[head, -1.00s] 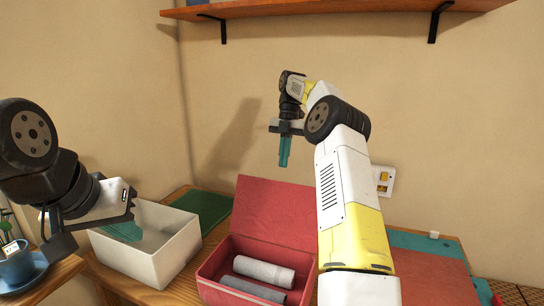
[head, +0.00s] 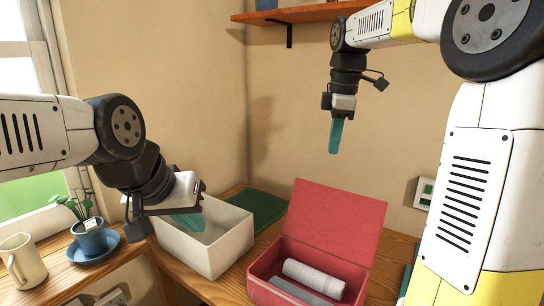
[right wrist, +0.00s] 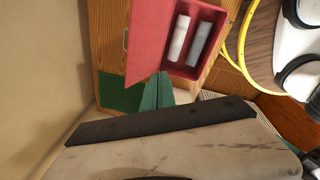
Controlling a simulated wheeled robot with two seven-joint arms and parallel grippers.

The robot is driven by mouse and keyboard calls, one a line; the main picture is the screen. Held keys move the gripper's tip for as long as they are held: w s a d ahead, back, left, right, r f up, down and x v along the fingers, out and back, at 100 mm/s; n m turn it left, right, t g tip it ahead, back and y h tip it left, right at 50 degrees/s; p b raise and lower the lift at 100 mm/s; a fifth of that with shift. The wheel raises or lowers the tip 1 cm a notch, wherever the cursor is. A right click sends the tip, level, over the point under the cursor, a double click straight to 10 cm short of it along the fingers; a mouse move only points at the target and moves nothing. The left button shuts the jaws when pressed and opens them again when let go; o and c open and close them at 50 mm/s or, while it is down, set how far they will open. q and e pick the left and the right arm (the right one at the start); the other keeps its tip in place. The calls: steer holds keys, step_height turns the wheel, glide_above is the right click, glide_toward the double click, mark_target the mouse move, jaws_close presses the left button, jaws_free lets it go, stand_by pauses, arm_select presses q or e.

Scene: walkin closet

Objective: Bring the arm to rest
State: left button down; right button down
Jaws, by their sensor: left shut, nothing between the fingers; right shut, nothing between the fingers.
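My left gripper (head: 188,222) shows in the head view with its teal fingers shut and empty, over or in the opening of a white box (head: 228,253); I cannot tell how deep the fingertips are. My right gripper (head: 335,136) hangs with its teal fingers down, shut and empty, in the air in front of the back wall. It is well above the tabletop and touches nothing. The right arm's white and yellow links fill the right side of the head view.
An open red box (head: 341,225) holds grey rolls (head: 314,277); it also shows in the right wrist view (right wrist: 151,42). A green mat (head: 262,207) lies behind the white box. A potted plant (head: 89,235) and a mug (head: 22,262) stand at left. A shelf (head: 300,13) is overhead.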

steer(key=s+f+m+t, duration=0.2)
steer(key=s+f+m, duration=0.2)
steer(key=s+m, duration=0.4)
steer(key=s+a+f+m+t+y, duration=0.1)
steer(key=s+f+m, duration=0.3)
steer(key=s, duration=0.9)
steer(key=m+t, duration=0.1)
steer(key=m, duration=0.2)
steer(key=shift+a+f+m+t+y, duration=0.15)
steer(key=shift+f+m+t+y, duration=0.15)
steer(key=shift+m, duration=0.1)
